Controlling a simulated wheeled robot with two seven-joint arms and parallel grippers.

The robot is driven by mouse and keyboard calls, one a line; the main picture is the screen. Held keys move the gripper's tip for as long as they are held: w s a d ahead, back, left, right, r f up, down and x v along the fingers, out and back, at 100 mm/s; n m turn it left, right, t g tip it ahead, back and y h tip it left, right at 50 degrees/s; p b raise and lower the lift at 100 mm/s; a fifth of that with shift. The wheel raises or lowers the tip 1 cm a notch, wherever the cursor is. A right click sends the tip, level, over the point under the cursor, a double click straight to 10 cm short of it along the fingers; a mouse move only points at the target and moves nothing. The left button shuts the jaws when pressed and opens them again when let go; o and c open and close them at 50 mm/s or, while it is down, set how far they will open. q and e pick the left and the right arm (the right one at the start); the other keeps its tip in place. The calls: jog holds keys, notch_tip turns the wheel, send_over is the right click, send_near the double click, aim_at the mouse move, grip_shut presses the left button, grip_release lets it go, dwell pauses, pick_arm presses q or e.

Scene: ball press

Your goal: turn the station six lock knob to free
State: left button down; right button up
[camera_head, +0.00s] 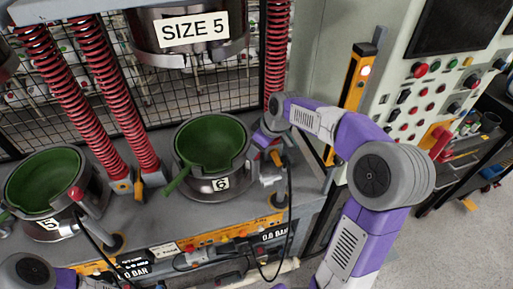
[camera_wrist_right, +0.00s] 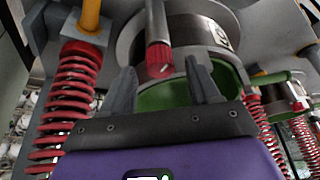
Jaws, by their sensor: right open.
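The station six lock knob (camera_wrist_right: 159,58) is red with a white mark on its face, on a grey stem in the right wrist view. My right gripper (camera_wrist_right: 162,72) is open, with one finger on each side of the knob in that picture; I cannot tell if they touch it. In the head view my right wrist reaches to the right side of the station six pot (camera_head: 221,184), and the knob is hidden there. The pot's green bowl (camera_head: 210,140) also shows behind the fingers in the wrist view (camera_wrist_right: 165,97). My left gripper is not seen; only part of that arm shows at lower left.
Station five's pot (camera_head: 45,228) with its red knob (camera_head: 76,193) stands at left. Red springs (camera_head: 85,90) rise between the stations. A "SIZE 5" press head (camera_head: 190,35) hangs above. A black cable (camera_head: 289,215) hangs beside station six. A control panel (camera_head: 425,90) stands at right.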

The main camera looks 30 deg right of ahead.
jog(key=shift+w+a+f, duration=0.1)
jog(key=shift+w+f, duration=0.15)
jog(key=shift+f, duration=0.3)
jog(key=c, duration=1)
jog(key=shift+c, duration=0.2)
jog(key=shift+n, duration=0.4)
jog(key=shift+r+n+y+p, duration=0.1)
jog(key=shift+n+y+p, duration=0.3)
jog(key=shift+n+p, duration=0.2)
jog(key=n, duration=0.1)
jog(key=n+g+y+p, duration=0.1)
jog(key=n, duration=0.1)
jog(key=shift+w+d, duration=0.2)
jog(key=n+g+p, duration=0.1)
jog(key=n, duration=0.2)
jog(key=n+g+y+p, duration=0.1)
jog(key=n+p, duration=0.1)
jog(key=n, duration=0.1)
jog(key=shift+w+n+g, duration=0.2)
jog(key=shift+n+g, duration=0.1)
jog(key=shift+n, duration=0.1)
jog(key=shift+p, duration=0.3)
